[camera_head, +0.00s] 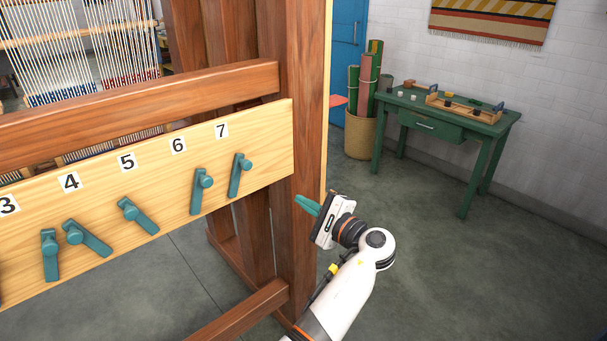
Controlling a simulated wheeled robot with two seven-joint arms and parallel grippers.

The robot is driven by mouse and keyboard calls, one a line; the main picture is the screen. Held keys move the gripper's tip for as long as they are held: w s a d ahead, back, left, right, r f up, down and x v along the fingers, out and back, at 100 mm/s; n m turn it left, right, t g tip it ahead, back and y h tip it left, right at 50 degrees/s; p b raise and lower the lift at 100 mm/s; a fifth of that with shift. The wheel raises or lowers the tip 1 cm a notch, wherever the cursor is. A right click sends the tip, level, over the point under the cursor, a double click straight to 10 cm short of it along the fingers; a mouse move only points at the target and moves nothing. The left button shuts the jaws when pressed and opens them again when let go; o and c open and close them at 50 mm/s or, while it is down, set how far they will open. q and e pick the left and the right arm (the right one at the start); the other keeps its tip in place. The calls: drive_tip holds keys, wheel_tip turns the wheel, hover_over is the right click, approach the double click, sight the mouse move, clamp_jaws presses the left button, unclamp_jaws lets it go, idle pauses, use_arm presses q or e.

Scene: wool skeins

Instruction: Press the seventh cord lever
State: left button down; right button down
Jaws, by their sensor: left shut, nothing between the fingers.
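The seventh cord lever (238,176) is a teal lever on the pale wooden board (270,130), just below and right of the label 7 (222,130). It is the rightmost lever in view and hangs steeply, its lower end leaning slightly left. My left gripper (303,203) has teal fingers and is shut and empty. It is to the right of and lower than the lever, in front of or beside the brown upright post, apart from the lever. My right gripper is not in view.
More teal levers, including the sixth (198,194) and the fifth (138,214), sit along the board at differing tilts. The brown loom post (300,90) stands beside the board's right end. A green table (455,128) and a basket of rolls (361,137) stand behind. Floor at right is clear.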

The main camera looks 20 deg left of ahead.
sight(240, 179)
use_arm(q)
drive_tip(key=r, duration=0.1)
drive_tip(key=d+r+n, duration=0.1)
drive_tip(key=r, duration=0.1)
drive_tip(key=shift+s+r+g+y, duration=0.15)
drive_tip(key=shift+g+y, duration=0.15)
drive_tip(key=shift+y, duration=0.1)
drive_tip(key=a+r+p, duration=0.2)
drive_tip(key=a+p, duration=0.1)
drive_tip(key=a, duration=0.8)
drive_tip(key=shift+a+r+p, duration=0.15)
drive_tip(key=shift+a+p, duration=0.05)
drive_tip(key=shift+p, duration=0.2)
